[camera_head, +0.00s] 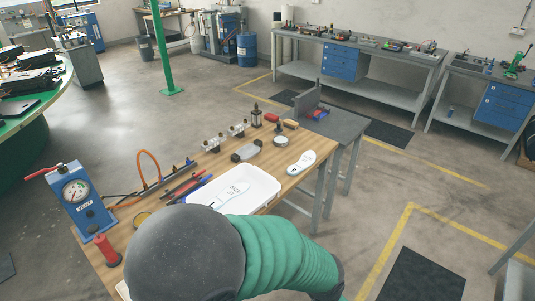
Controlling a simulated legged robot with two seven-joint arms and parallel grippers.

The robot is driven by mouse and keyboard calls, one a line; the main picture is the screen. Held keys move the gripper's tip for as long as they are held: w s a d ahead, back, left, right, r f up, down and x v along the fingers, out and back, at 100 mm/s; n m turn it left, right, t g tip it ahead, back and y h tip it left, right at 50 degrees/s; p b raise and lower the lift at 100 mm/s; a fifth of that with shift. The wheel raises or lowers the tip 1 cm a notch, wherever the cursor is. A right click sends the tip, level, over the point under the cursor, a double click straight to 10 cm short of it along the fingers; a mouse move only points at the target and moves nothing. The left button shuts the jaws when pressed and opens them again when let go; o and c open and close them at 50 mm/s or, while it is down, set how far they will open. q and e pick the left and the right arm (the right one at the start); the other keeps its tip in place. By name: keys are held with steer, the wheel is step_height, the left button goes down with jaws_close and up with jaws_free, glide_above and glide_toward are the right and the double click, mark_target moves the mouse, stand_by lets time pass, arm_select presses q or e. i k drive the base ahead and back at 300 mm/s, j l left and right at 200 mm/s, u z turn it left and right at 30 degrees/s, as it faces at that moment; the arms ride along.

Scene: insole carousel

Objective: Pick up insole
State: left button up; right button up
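A white insole (302,162) lies flat on the wooden workbench (322,149), near its right edge. A second white insole with dark markings (232,193) lies in a white tray (272,186) on the same bench, left of the first. My own arm, a dark grey rounded part and a green ribbed sleeve, crosses the bottom of the view and hides the near part of the tray and bench. Neither gripper shows, so I cannot see either one relative to the insoles.
A blue gauge box (78,199) and a red-handled tool (104,249) stand at the bench's left end. Small fixtures and a dark block (257,118) line its back. A grey side table (345,124) adjoins the right end. A green round table (30,118) stands far left.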

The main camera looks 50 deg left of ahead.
mark_target(308, 159)
steer(key=i+j+u, duration=0.15)
steer(key=i+u, duration=0.65)
steer(key=u, duration=0.15)
steer(key=i+u, duration=0.45)
steer(key=i+l+u, duration=0.1)
steer(key=u, duration=0.35)
steer(key=i+l+u, duration=0.2)
steer(key=u, duration=0.25)
steer(key=i+l+u, duration=0.2)
steer(key=u, duration=0.25)
steer(key=i+l+u, duration=0.15)
steer(key=l+u, duration=0.15)
steer(key=u, duration=0.15)
steer(key=l+u, duration=0.1)
steer(key=i+l, duration=0.05)
steer(key=l, duration=0.05)
